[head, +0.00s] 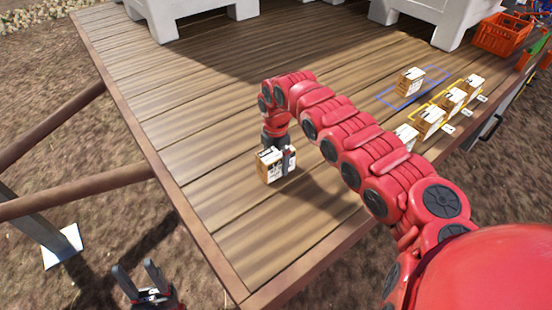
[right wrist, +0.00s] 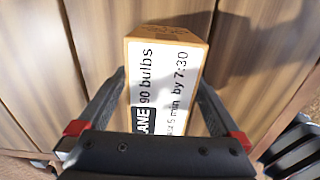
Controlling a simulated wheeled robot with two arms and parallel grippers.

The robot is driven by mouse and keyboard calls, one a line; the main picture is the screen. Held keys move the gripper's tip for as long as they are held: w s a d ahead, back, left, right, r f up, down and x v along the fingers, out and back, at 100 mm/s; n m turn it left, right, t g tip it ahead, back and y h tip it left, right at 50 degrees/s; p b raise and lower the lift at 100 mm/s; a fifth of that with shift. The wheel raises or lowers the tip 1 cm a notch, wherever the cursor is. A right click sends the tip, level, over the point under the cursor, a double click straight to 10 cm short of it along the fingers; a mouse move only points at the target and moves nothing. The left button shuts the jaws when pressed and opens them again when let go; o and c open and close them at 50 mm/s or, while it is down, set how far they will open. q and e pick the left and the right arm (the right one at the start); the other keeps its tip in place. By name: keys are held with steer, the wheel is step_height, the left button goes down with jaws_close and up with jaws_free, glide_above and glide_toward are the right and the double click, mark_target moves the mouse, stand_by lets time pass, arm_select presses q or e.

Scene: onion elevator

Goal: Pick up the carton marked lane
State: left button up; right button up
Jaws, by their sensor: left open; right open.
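The carton marked LANE (head: 268,167) is a small tan box with a white printed label, standing on the wooden deck. In the right wrist view the carton (right wrist: 160,85) lies between the fingers, and its label reads "LANE 90 bulbs" with "by 7:30". My right gripper (head: 281,160) is down at the carton, open, with one finger on each side of it. It also shows in the right wrist view (right wrist: 163,82); whether the fingers touch the carton I cannot tell. My left gripper (head: 136,268) is open and empty, off the deck's edge at the lower left.
Several similar cartons (head: 430,120) stand in a row at the right, and one carton (head: 410,81) stands by a blue outline (head: 385,97). White bins (head: 178,20) and an orange crate (head: 502,35) are at the back. The deck (head: 215,130) around the LANE carton is clear.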

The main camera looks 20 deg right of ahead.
jaws_close()
stand_by(0.4)
steer(key=shift+r, duration=0.15)
